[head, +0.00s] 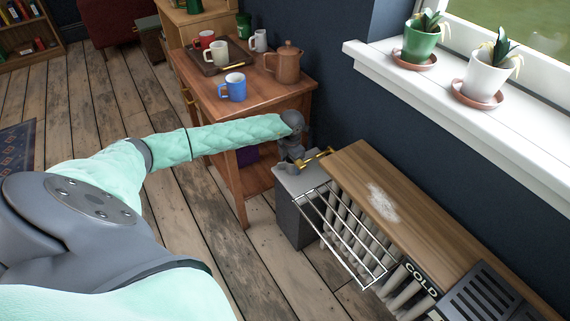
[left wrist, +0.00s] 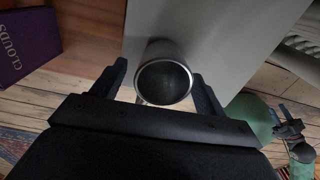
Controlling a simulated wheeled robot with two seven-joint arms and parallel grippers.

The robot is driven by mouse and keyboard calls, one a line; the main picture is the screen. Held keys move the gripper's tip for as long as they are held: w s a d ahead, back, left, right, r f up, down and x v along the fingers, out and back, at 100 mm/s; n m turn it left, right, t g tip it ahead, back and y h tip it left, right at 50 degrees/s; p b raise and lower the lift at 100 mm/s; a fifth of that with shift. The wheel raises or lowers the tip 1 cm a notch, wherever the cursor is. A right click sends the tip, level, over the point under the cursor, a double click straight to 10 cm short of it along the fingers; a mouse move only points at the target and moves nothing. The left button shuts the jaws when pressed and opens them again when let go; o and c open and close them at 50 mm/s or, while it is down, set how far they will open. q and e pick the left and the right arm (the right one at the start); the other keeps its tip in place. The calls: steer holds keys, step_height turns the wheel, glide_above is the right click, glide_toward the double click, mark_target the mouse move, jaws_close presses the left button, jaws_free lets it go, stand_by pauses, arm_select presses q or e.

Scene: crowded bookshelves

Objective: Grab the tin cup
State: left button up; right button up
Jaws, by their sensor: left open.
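The tin cup (left wrist: 165,80) is a grey metal cup seen from above in the left wrist view, with its round open mouth facing the camera. It stands on a pale grey box top (left wrist: 225,30). My left gripper (left wrist: 158,76) is open, with one finger on each side of the cup. I cannot tell whether either finger touches it. In the head view my left gripper (head: 291,160) is low over the grey box, and I cannot make out the cup there.
A wooden side table (head: 262,100) with mugs and a brown pot (head: 284,62) stands close behind the arm. A wood-topped radiator cover (head: 400,210) with a wire rack (head: 345,240) is to the right. A purple book (left wrist: 25,40) lies left in the wrist view.

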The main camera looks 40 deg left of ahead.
arm_select(q)
steer(key=shift+f, duration=0.4)
steer(key=shift+r, duration=0.1)
steer(key=shift+d+r, duration=0.1)
arm_select(e)
steer(key=shift+w+a+f, duration=0.15)
steer(key=shift+w+a, duration=0.05)
steer(key=shift+a, duration=0.05)
arm_select(q)
steer(key=shift+c, duration=0.8)
steer(key=c, duration=0.9)
arm_select(e)
steer(key=shift+s+d+f, duration=0.1)
steer(key=shift+s+d, duration=0.05)
steer(key=shift+s, duration=0.1)
